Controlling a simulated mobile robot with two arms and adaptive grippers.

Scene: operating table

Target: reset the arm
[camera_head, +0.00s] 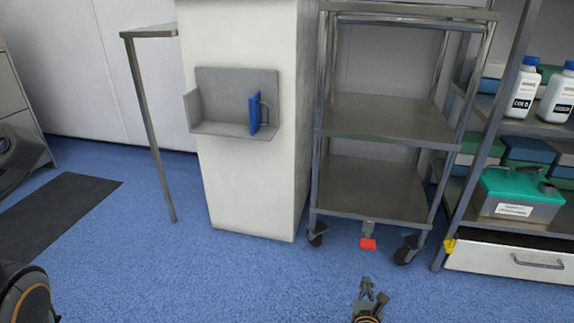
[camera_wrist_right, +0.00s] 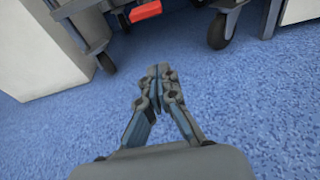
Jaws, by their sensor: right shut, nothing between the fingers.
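My right gripper (camera_head: 367,288) is low in the head view, in front of the metal cart. Its fingers are shut with nothing between them, as the right wrist view (camera_wrist_right: 162,72) also shows. It is over the blue floor, apart from the cart and its red pedal (camera_head: 368,244). The pedal also shows at the top of the right wrist view (camera_wrist_right: 145,11). My left gripper is not in view; only dark parts of my body show at the left edge.
A steel cart (camera_head: 375,115) on casters stands ahead. Left of it is a white pillar (camera_head: 240,195) with a grey wall holder (camera_head: 220,90) holding a blue item (camera_head: 254,115). A shelf with white bottles (camera_head: 523,90) and a green-lidded box (camera_head: 520,190) stands right. Open blue floor (camera_head: 200,270) lies in front.

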